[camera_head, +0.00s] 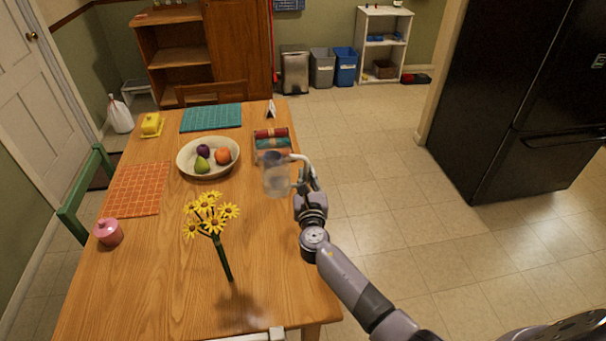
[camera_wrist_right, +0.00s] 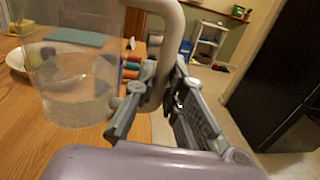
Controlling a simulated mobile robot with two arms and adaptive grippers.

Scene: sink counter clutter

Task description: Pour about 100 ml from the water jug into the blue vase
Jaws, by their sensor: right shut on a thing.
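The clear water jug (camera_head: 277,180) is near the table's right edge and looks about upright. Water shows low inside it in the right wrist view (camera_wrist_right: 75,100). My right gripper (camera_head: 304,182) is shut on the jug's pale handle (camera_wrist_right: 167,50); its two fingers lie on either side of the handle (camera_wrist_right: 165,98). I cannot tell whether the jug's base touches the table. Yellow flowers (camera_head: 210,213) on a dark green stem (camera_head: 223,259) stand left of and nearer than the jug. I cannot make out a blue vase.
A pink pot (camera_head: 108,233), orange mat (camera_head: 137,188), teal mat (camera_head: 211,117) and yellow butter dish (camera_head: 151,125) are farther left or back. The table's front right is bare.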

